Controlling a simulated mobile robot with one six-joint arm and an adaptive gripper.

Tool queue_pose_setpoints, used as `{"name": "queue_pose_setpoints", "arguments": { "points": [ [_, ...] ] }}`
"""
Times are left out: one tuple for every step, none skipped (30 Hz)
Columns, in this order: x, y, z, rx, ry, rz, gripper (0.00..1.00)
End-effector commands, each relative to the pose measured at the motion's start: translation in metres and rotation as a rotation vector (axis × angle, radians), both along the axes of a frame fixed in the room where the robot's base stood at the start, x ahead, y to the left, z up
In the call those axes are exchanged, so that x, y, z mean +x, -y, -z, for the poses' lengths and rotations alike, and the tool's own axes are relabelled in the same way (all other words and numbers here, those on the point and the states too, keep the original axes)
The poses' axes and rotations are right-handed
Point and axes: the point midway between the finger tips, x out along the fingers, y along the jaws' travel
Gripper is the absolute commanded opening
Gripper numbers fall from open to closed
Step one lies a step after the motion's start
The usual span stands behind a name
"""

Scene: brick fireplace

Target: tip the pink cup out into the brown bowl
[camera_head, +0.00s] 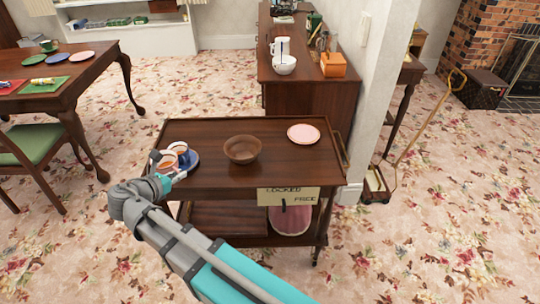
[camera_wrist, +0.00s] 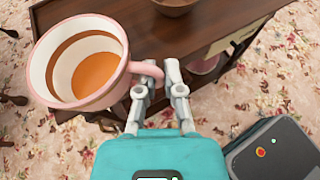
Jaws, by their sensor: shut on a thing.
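The pink cup (camera_wrist: 92,68) is large in the wrist view, left of my gripper (camera_wrist: 159,78). It is pink outside and white inside, with a brown band and an orange-brown content at the bottom. My gripper is shut on its handle, and the cup looks close to upright. In the head view my gripper (camera_head: 178,175) is at the left end of the cart, beside a blue saucer (camera_head: 192,159) partly hidden by cup shapes. The brown bowl (camera_head: 242,150) stands on the cart to the right, apart from the cup; only its edge shows in the wrist view (camera_wrist: 176,6).
A pink plate (camera_head: 303,134) lies at the right of the dark wooden cart (camera_head: 265,177). A sign (camera_head: 287,196) hangs on its front edge. A wall corner (camera_head: 365,90) stands behind it on the right. The cart top between bowl and plate is clear.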

Motion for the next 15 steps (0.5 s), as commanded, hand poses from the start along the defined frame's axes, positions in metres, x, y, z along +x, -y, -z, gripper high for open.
{"name": "queue_pose_setpoints", "arguments": {
  "points": [
    [-0.001,-0.001,0.0,0.0,0.001,-0.002,0.0],
    [-0.001,-0.001,0.0,-0.001,0.001,-0.002,0.0],
    [-0.001,-0.001,0.0,0.0,0.001,-0.003,0.0],
    [-0.001,-0.001,0.0,0.0,0.001,-0.003,0.0],
    [-0.001,-0.001,0.0,-0.001,0.001,-0.002,0.0],
    [0.0,0.0,0.001,0.0,0.001,-0.001,0.0],
    [0.0,0.0,0.001,0.0,0.001,0.001,0.0],
    [0.001,0.002,0.001,0.0,0.001,0.004,0.0],
    [0.003,0.004,0.002,0.0,0.001,0.008,0.0],
    [0.004,0.006,0.003,0.0,0.001,0.011,0.0],
    [0.006,0.008,0.003,0.0,0.001,0.015,0.0],
    [0.009,0.012,0.004,0.0,0.001,0.023,0.0],
    [0.011,0.015,0.005,0.0,0.001,0.03,0.0],
    [0.014,0.019,0.006,0.0,0.001,0.037,0.0],
    [0.018,0.024,0.008,0.0,0.001,0.047,0.0]
  ]
}}
